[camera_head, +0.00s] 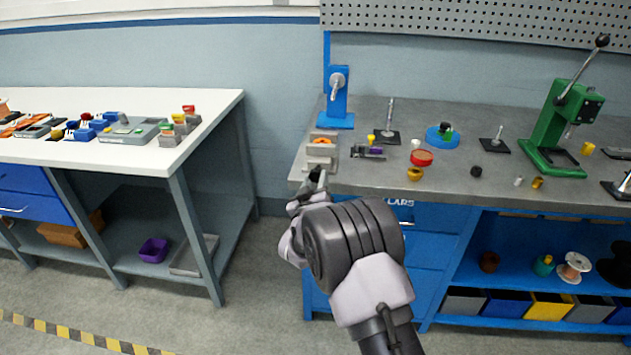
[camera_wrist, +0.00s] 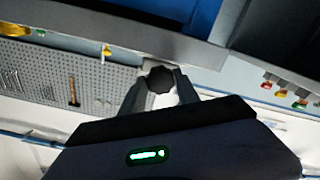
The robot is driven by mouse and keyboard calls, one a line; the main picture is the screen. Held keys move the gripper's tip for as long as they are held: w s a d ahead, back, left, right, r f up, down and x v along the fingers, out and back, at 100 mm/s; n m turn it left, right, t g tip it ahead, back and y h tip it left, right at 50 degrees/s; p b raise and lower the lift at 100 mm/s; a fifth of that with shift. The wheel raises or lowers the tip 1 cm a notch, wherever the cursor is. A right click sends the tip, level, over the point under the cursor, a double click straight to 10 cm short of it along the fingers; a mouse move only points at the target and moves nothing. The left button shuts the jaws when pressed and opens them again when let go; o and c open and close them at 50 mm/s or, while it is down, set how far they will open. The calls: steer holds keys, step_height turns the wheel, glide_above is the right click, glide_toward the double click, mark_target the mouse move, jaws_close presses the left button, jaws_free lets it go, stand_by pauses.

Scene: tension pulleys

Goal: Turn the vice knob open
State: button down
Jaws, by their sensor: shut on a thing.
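The vice (camera_head: 322,148) is a grey block with an orange part in it, at the left front corner of the grey workbench. My gripper (camera_head: 316,178) reaches up to the front of the vice at the bench edge. In the wrist view, a dark, lobed vice knob (camera_wrist: 160,79) sits between the two fingers of my gripper (camera_wrist: 160,88), which are shut on it. In the head view, my gripper and wrist hide most of the knob. How far the vice jaws stand apart is too small to tell.
A blue press (camera_head: 338,98) stands behind the vice. A white table (camera_head: 120,155) stands left across a floor gap. Blue drawers lie below the bench edge.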

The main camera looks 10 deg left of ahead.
steer(key=n, duration=0.4)
steer(key=shift+p, duration=0.35)
steer(key=shift+n+p, duration=0.35)
steer(key=shift+n, duration=1.35)
steer(key=c, duration=0.9)
jaws_free()
steer(key=s+p, duration=0.3)
steer(key=s, duration=1.4)
steer(key=shift+s+a+p, duration=0.25)
steer(key=shift+p, duration=0.15)
